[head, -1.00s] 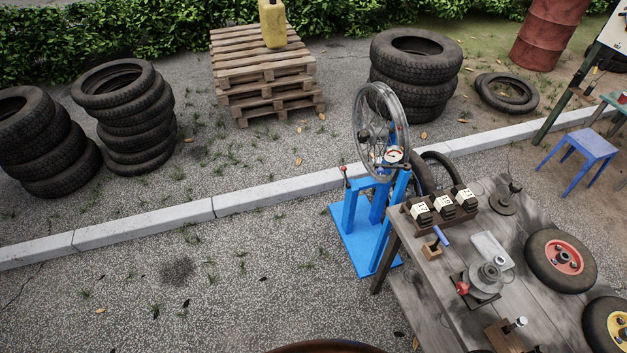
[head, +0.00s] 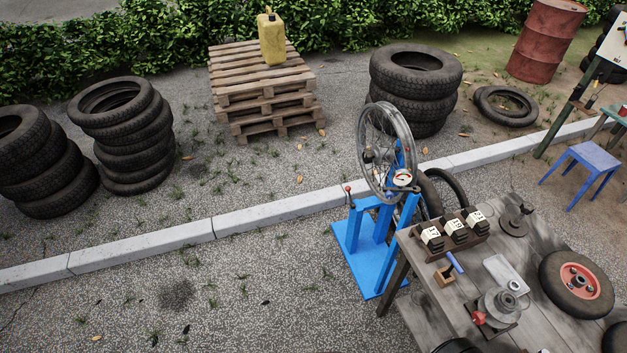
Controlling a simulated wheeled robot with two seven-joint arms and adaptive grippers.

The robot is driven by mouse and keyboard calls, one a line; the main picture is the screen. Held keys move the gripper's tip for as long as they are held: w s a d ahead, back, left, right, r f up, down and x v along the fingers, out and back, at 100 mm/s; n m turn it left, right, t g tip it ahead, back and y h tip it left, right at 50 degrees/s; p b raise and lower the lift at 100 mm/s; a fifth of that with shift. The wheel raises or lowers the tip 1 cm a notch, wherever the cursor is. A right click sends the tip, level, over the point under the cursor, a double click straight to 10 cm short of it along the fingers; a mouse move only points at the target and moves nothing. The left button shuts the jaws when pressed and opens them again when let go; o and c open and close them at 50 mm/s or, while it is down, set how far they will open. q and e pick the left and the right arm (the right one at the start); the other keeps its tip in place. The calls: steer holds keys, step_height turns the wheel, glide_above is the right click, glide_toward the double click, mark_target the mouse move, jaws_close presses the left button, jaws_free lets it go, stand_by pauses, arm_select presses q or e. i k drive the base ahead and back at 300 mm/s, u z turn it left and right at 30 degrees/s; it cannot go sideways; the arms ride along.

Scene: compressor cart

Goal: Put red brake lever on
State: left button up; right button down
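A blue stand (head: 363,262) holds a spoked wheel (head: 381,150) upright, with a round dial (head: 402,177) beside it. A thin lever with a small red knob (head: 348,189) stands up at the left of this stand. I cannot tell whether it is on or off. A second red knob (head: 478,318) shows on a grey device (head: 499,307) on the workbench. Neither of my grippers shows in the head view.
The grey wooden workbench (head: 430,310) at lower right carries numbered blocks (head: 455,231) and a red-hubbed wheel (head: 577,284). Tyre stacks (head: 124,135), a pallet pile (head: 262,88) and a blue stool (head: 583,166) stand farther off. Open gravel lies at lower left.

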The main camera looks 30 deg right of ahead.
mark_target(347, 188)
steer(key=u, duration=0.45)
steer(key=i, duration=1.5)
steer(key=z, duration=0.4)
steer(key=i, duration=0.9)
steer(key=z, duration=1.3)
steer(key=i, duration=0.55)
steer(key=z, duration=0.5)
